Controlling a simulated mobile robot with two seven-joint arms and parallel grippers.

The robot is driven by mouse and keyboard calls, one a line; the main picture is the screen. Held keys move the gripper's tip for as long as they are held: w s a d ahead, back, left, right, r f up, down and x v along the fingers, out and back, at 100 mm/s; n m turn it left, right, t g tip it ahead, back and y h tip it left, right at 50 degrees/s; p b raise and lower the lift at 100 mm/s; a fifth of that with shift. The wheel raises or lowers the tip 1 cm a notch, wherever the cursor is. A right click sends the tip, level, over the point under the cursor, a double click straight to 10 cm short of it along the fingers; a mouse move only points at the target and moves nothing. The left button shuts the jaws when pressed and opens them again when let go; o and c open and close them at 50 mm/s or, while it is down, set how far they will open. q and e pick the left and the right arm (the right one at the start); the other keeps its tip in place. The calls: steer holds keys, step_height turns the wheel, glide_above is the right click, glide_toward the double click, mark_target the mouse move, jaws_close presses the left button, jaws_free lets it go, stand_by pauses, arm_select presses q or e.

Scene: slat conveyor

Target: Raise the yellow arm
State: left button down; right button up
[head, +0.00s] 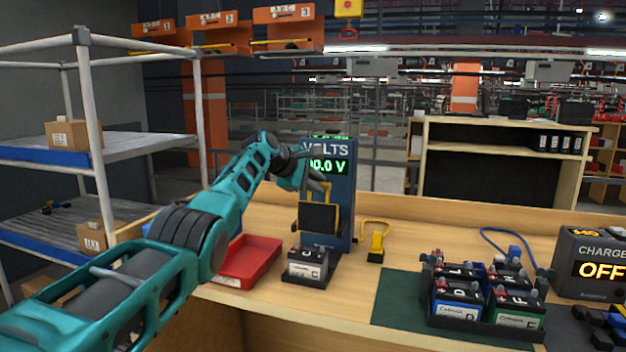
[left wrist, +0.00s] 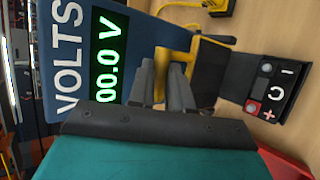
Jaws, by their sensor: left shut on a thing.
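The yellow arm (head: 327,193) is on the front of the blue voltage tester (head: 343,205) and carries a black plate (head: 319,217). The plate is above a battery marked C (head: 306,262), with a visible gap in the head view. My left gripper (head: 318,184) is shut on the arm's yellow bar at its top. In the left wrist view, my left gripper (left wrist: 166,82) has its two fingers at the yellow arm (left wrist: 176,52), and battery C (left wrist: 270,92) shows its red plus terminal. The tester display (left wrist: 108,55) reads 00.0 V. My right gripper is out of view.
A red tray (head: 250,262) is left of the battery. A black rack (head: 485,325) with several batteries stands on a green mat (head: 400,305). A charger (head: 590,265) reading OFF is at right.

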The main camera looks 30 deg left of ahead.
arm_select(q)
steer(key=shift+w+d+f, duration=0.15)
steer(key=shift+d+f, duration=0.1)
steer(key=shift+f, duration=0.05)
steer(key=c, duration=1.5)
jaws_free()
steer(key=shift+o, duration=0.8)
steer(key=shift+a+x, duration=0.2)
steer(key=shift+x, duration=0.8)
steer(key=shift+w+f, duration=0.15)
steer(key=shift+s+r, duration=0.2)
steer(key=shift+r, duration=0.15)
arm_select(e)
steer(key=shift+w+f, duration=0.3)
arm_select(q)
steer(key=shift+a+r, duration=0.1)
steer(key=shift+r, duration=0.05)
